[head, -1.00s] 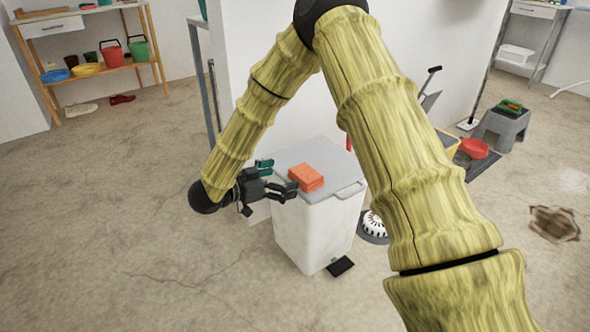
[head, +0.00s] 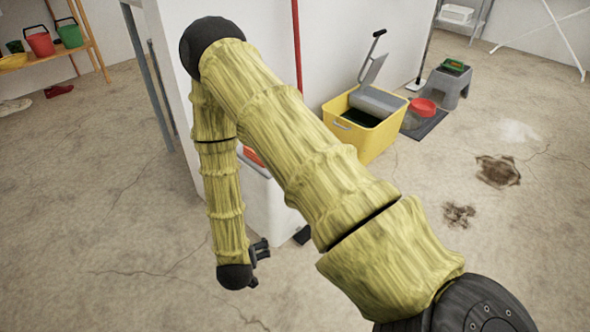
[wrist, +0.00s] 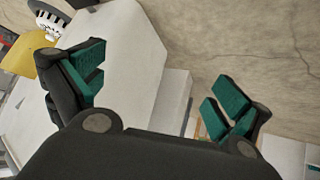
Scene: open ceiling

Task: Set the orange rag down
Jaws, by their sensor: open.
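The orange rag (head: 252,156) lies folded on the lid of the white bin (head: 283,217); my arm hides most of it in the head view. My gripper (head: 262,251) is low in front of the bin, apart from the rag, and partly hidden behind my wrist. In the wrist view my gripper (wrist: 160,90) is open, its green-padded fingers wide apart with nothing between them. The white bin's side (wrist: 130,60) shows beyond the fingers there. The rag is not seen in the wrist view.
A yellow mop bucket (head: 362,125) stands right of the bin by the wall. A grey step stool (head: 450,88) and a red bowl (head: 423,107) are farther right. Dark stains (head: 498,171) mark the floor at right. A wooden shelf (head: 85,45) is at far left. The front floor is clear.

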